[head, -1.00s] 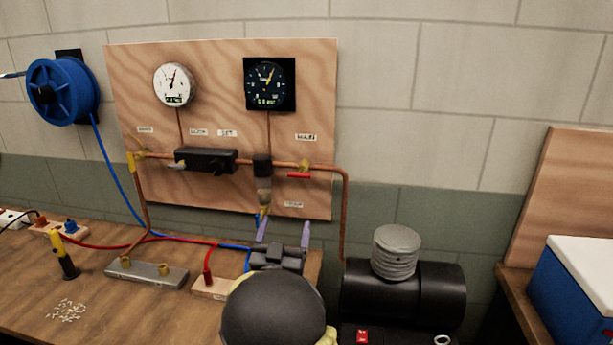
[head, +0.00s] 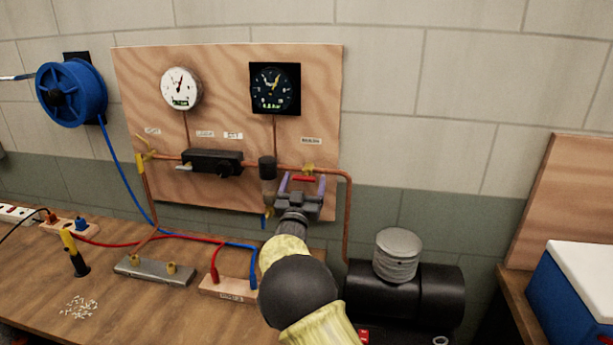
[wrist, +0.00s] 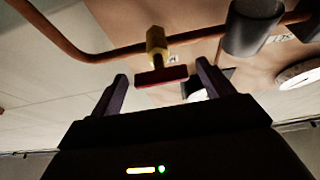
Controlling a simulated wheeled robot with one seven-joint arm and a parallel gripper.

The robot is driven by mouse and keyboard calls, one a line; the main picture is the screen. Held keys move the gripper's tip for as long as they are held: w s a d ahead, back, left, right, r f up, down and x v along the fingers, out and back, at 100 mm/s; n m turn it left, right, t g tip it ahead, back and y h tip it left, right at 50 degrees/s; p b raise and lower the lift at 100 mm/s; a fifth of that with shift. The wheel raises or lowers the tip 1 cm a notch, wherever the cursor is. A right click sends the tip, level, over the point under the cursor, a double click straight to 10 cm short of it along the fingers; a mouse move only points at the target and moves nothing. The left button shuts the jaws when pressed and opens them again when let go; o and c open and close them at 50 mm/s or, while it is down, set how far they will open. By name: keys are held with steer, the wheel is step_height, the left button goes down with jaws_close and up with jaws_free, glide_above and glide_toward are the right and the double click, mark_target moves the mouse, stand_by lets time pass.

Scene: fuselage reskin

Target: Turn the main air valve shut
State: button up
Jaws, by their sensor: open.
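The main air valve has a red handle (head: 304,179) under a brass body (head: 308,169), on the copper pipe at the right of the wooden panel. The handle lies crosswise, along the pipe, in the head view. My gripper (head: 303,184) is open, with its two purple fingers on either side of the red handle. In the wrist view the red handle (wrist: 161,76) and brass body (wrist: 156,45) show beyond and between my open fingers (wrist: 160,84). I cannot tell whether either finger touches the handle.
A black filter cylinder (head: 267,168) hangs just left of the valve, close to my gripper. The copper pipe (head: 347,215) bends down at the right. A black compressor tank (head: 435,288) stands below right. Two gauges (head: 181,88) (head: 275,88) sit above.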

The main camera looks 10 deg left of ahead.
steer(key=shift+x, duration=0.8)
steer(key=c, duration=0.5)
steer(key=shift+a+f, duration=0.1)
steer(key=c, duration=0.5)
steer(key=shift+s, duration=0.1)
